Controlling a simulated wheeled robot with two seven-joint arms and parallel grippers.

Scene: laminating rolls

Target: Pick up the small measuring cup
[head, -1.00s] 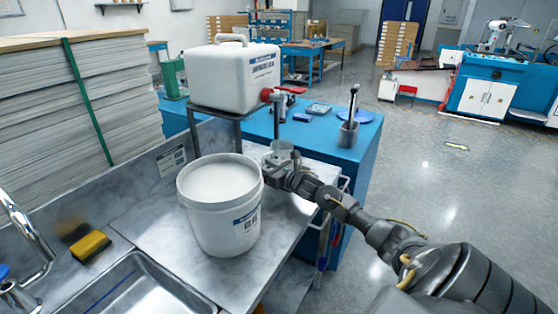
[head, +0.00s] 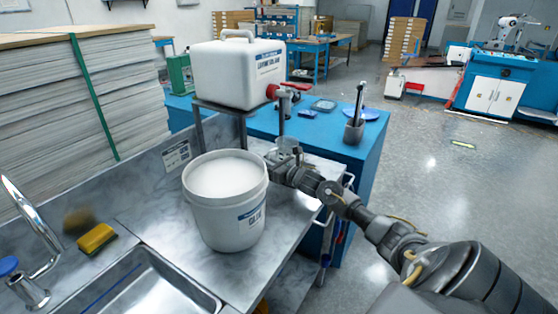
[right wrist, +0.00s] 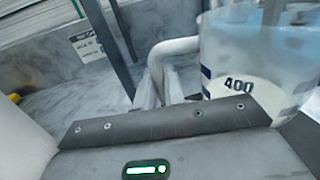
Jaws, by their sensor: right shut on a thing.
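The clear measuring cup (head: 288,146) is beyond the white bucket, below the red tap in the head view. It also shows at the upper right of the right wrist view (right wrist: 250,55), with a "400" mark, a pale handle (right wrist: 172,48) and white at its lower part. My right gripper (head: 274,160) is shut on the cup's handle at the cup's near left side. The finger contact is small and partly hidden in the head view. I cannot tell whether the cup touches the counter. My left gripper is not in view.
The open bucket (head: 226,215) labelled glue stands close left of my right gripper. A white jug (head: 237,75) with a red tap (head: 284,92) sits on a raised stand behind. A sink (head: 140,285) and yellow sponge (head: 97,238) are at left. Floor at right is clear.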

